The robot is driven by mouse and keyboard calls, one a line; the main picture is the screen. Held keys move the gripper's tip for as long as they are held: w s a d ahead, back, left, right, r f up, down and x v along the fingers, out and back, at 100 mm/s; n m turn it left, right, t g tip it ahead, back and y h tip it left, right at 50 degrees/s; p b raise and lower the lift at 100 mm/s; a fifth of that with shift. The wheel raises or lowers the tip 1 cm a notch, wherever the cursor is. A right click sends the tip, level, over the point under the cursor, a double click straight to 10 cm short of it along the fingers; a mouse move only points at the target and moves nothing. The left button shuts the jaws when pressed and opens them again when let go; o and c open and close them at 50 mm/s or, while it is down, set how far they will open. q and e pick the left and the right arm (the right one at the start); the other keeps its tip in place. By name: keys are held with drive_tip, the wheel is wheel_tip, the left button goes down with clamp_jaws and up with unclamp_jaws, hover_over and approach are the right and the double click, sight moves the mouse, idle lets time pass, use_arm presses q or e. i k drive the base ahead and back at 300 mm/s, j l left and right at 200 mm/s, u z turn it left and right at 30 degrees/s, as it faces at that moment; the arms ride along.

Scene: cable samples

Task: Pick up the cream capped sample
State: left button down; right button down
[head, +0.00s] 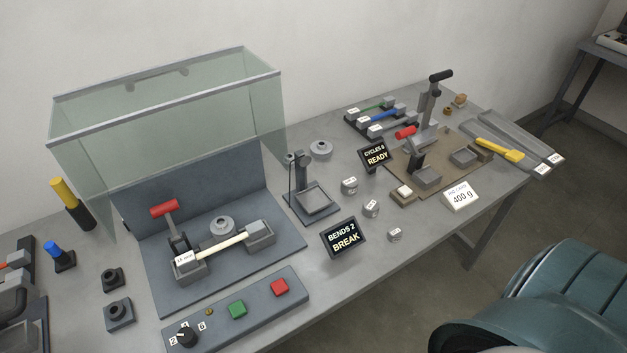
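A cream rod-shaped sample (226,246) lies across the dark fixture plate (180,301) under the raised clear guard. Its left end sits at a grey block (192,272) with a white size tag, and its right end sits in another grey block (261,235). Whether it is clamped I cannot tell. A red-handled lever (164,209) stands by the left block, and a round grey part (222,226) lies behind the sample. Neither of my grippers is in view.
The clear guard box (170,115) stands over the fixture. A control panel (240,309) with green and red buttons lies in front. A "BENDS 2 BREAK" display (344,237) stands to the right.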

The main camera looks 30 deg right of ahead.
sight(187, 261)
drive_tip(key=z, duration=1.25)
drive_tip(key=l+z, duration=0.2)
drive_tip(key=l, duration=0.2)
drive_tip(key=i+l+z, duration=0.2)
drive_tip(key=l, duration=0.2)
drive_tip(key=i+l+z, duration=0.15)
drive_tip(key=l, duration=0.25)
drive_tip(key=i+l+z, duration=0.2)
drive_tip(key=l, duration=0.15)
drive_tip(key=k+l+u, duration=0.1)
drive_tip(key=u, duration=2.4)
drive_tip(key=k+j, duration=0.05)
drive_tip(key=j, duration=0.1)
